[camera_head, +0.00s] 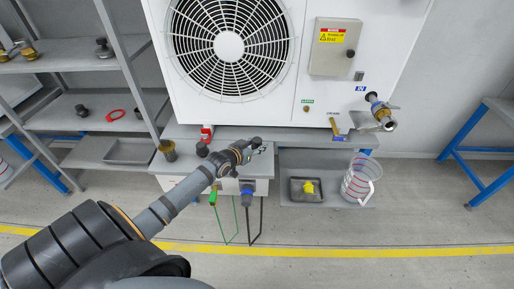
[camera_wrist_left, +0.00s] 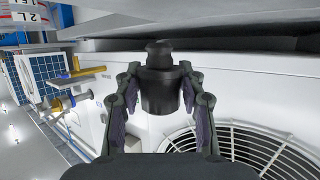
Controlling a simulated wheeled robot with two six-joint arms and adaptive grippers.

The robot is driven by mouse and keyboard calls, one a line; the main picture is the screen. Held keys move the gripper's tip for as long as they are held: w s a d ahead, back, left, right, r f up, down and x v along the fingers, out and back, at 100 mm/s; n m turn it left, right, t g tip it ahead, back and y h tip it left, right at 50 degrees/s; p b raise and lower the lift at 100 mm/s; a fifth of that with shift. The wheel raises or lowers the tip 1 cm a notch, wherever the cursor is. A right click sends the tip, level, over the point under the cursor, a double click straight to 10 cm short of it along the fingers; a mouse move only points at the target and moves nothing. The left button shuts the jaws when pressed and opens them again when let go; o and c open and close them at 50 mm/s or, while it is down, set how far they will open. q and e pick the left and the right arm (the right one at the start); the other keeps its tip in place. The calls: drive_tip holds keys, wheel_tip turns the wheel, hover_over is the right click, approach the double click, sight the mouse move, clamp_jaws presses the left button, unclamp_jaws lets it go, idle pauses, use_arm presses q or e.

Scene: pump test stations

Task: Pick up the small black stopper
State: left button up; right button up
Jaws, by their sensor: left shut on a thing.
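The small black stopper (camera_wrist_left: 160,88) is between the two fingers of my left gripper (camera_wrist_left: 161,98) in the left wrist view. It is a dark cylinder with a narrower rounded top, and the fingers close on it from both sides. In the head view my left gripper (camera_head: 250,150) is in front of the lower edge of the white fan unit. The stopper is small and hard to make out there. My right gripper is in neither view.
The white fan unit (camera_head: 270,75) stands behind my gripper. A grey tray (camera_head: 306,196) with a yellow piece and a clear jug (camera_head: 357,180) are to the right. Grey shelves (camera_head: 85,65) with fittings and a red ring (camera_head: 115,115) are to the left.

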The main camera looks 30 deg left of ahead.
use_arm(q)
drive_tip(key=s+d+r+p, duration=0.7)
drive_tip(key=s+r+p, duration=0.1)
drive_tip(key=s, duration=0.3)
drive_tip(key=shift+s+r, duration=0.4)
drive_tip(key=shift+r, duration=0.3)
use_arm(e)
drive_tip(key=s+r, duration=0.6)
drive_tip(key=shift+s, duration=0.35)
use_arm(q)
drive_tip(key=shift+d, duration=0.1)
